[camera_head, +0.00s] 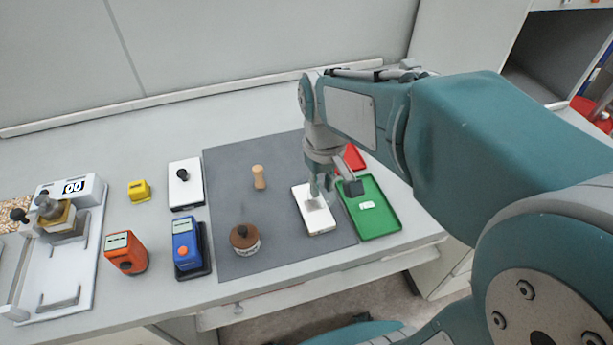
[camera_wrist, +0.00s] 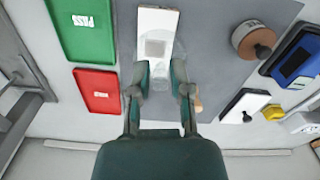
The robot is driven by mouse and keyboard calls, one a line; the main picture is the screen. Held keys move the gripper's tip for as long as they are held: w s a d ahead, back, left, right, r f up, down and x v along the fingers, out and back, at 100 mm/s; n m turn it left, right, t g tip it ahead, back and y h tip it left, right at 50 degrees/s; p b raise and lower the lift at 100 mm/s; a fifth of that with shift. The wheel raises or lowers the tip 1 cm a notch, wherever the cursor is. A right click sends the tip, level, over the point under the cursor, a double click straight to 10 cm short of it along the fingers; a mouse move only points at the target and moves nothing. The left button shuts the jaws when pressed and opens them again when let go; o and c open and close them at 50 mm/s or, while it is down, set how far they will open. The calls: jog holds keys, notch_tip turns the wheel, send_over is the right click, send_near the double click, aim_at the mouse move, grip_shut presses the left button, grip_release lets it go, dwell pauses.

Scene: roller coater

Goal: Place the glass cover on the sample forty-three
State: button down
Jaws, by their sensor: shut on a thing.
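A white rectangular sample panel (camera_head: 322,224) lies on the dark grey mat, beside the green tray. It also shows in the wrist view (camera_wrist: 158,18), with a grey square patch on it near my fingertips. My gripper (camera_head: 319,190) is directly over the panel, pointing down. In the wrist view its two fingers (camera_wrist: 160,76) are shut on a clear thing that hardly shows, which I take to be the glass cover. I cannot tell whether the cover touches the panel. No number can be read on the panel.
A green tray (camera_head: 388,225) marked PASS and a red tray (camera_head: 355,150) lie right of the mat (camera_head: 225,180). A wooden peg (camera_head: 259,176) and a brown-lidded jar (camera_head: 244,239) stand on the mat. Blue (camera_head: 186,243), orange (camera_head: 126,252) and yellow (camera_head: 139,190) devices stand left.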

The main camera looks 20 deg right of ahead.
jog(key=w+f, duration=0.4)
jog(key=f, duration=0.1)
jog(key=shift+w+f, duration=0.2)
jog(key=shift+w, duration=0.05)
jog(key=shift+w+f, duration=0.15)
jog(key=shift+f, duration=0.8)
jog(key=shift+w+f, duration=0.15)
jog(key=shift+f, duration=0.75)
jog(key=c, duration=0.6)
grip_release()
jog(key=shift+o, duration=0.2)
